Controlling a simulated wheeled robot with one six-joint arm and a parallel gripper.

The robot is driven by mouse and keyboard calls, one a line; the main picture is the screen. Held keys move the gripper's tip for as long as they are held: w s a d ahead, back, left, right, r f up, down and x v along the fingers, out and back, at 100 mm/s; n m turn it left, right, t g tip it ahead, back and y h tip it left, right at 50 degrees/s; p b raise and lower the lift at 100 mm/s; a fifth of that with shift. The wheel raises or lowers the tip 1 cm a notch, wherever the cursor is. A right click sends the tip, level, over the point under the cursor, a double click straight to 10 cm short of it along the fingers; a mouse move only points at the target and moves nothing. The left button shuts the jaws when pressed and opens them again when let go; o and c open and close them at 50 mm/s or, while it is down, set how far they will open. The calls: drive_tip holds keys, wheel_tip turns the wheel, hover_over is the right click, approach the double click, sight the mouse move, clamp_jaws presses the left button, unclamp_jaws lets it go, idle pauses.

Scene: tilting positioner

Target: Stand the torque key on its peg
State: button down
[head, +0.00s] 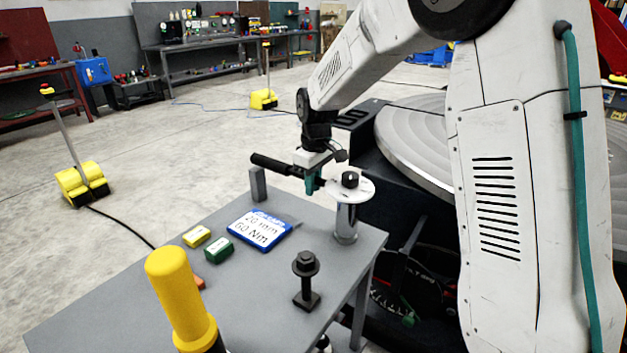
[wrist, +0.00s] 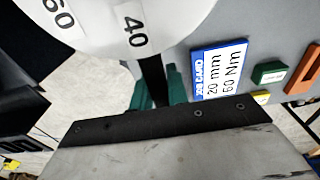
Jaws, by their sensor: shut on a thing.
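The torque key (head: 272,163) is a black bar with a thicker handle end, lying roughly level above the table's back edge. My gripper (head: 312,183), with teal fingers, is shut on it toward its right end. In the wrist view the black shaft (wrist: 152,78) lies between the two teal fingers (wrist: 158,92). A short grey upright post (head: 258,184), perhaps the peg, stands at the back left corner under the handle; I cannot tell whether they touch. A white dial disc (head: 335,191) with a black knob tops a metal cylinder (head: 346,224) beside my gripper. The dial (wrist: 95,20) hides part of the key.
A blue-edged card reading 20 mm 60 Nm (head: 259,230), a yellow block (head: 197,236) and a green block (head: 218,250) lie on the grey table (head: 255,310). A dark bolt (head: 306,282) and a tall yellow cylinder (head: 180,295) stand nearer. The round positioner plate (head: 420,140) is behind right.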

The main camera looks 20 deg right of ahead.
drive_tip(key=shift+f, duration=0.55)
drive_tip(key=c, duration=0.8)
unclamp_jaws()
drive_tip(key=shift+f, duration=0.1)
drive_tip(key=shift+s+r, duration=0.1)
drive_tip(key=shift+r, duration=3.45)
drive_tip(key=shift+s+r, duration=0.1)
